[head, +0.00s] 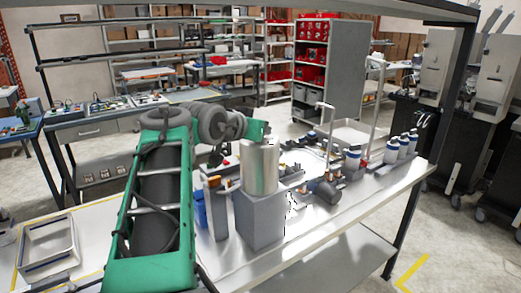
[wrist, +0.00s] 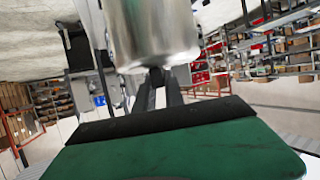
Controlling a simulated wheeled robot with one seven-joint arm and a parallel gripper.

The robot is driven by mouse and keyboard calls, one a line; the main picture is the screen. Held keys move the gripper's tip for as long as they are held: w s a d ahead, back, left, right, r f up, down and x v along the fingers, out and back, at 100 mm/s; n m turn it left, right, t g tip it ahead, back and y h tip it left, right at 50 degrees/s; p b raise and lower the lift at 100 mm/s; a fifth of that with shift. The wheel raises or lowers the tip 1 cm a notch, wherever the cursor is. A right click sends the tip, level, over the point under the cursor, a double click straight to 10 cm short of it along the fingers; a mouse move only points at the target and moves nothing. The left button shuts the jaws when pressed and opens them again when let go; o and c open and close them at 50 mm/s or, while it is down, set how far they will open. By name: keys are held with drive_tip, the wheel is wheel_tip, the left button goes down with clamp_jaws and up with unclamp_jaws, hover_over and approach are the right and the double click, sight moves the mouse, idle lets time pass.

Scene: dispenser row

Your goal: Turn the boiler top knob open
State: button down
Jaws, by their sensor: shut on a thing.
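The boiler (head: 260,168) is a shiny silver cylinder standing upright on a grey box-shaped base (head: 259,218) on the bench. My arm reaches over from the left, and its green hand is at the boiler's top edge in the head view. In the wrist view the boiler (wrist: 150,30) fills the upper middle, with my gripper (wrist: 159,76) close against its end. The dark fingers are nearly together, shut on the top knob. The knob itself is hidden between the fingers and behind the cylinder, so its turn angle cannot be told.
Several white and dark blue bottles (head: 391,150) stand at the right of the metal bench (head: 345,205). A dark round fitting (head: 327,191) and small parts lie right of the boiler. A shallow metal tray (head: 48,246) is at the left. A grey cabinet (head: 333,70) stands behind.

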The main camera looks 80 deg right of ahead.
drive_tip(key=n+t+b, duration=0.1)
drive_tip(key=f+t+b, duration=0.1)
drive_tip(key=shift+s+n+b, duration=0.3)
drive_tip(key=shift+n+b, duration=0.05)
drive_tip(key=shift+n, duration=0.05)
drive_tip(key=shift+r+n+t+b, duration=0.2)
drive_tip(key=shift+n+t+b, duration=0.65)
drive_tip(key=shift+t, duration=0.25)
drive_tip(key=n+t, duration=0.1)
drive_tip(key=r+n+t+p, duration=0.1)
drive_tip(key=n+t, duration=0.1)
drive_tip(key=shift+y, duration=0.3)
drive_tip(key=n+t+y+p, duration=0.1)
drive_tip(key=p, duration=0.1)
drive_tip(key=n+t+p, duration=0.2)
drive_tip(key=p, duration=0.1)
drive_tip(key=shift+w+r+t+y, duration=0.1)
drive_tip(key=shift+r+t+y, duration=0.05)
drive_tip(key=shift+t+y, duration=0.2)
drive_tip(key=n+t+y+p, duration=0.1)
drive_tip(key=p, duration=0.1)
drive_tip(key=n+t+y+p, duration=0.1)
drive_tip(key=n+p, duration=0.1)
drive_tip(key=shift+w+f, duration=0.15)
drive_tip(key=shift+f, duration=0.1)
drive_tip(key=c, duration=1.6)
unclamp_jaws()
drive_tip(key=shift+w+f+t, duration=0.1)
drive_tip(key=shift+t, duration=0.15)
drive_tip(key=shift+o, duration=0.8)
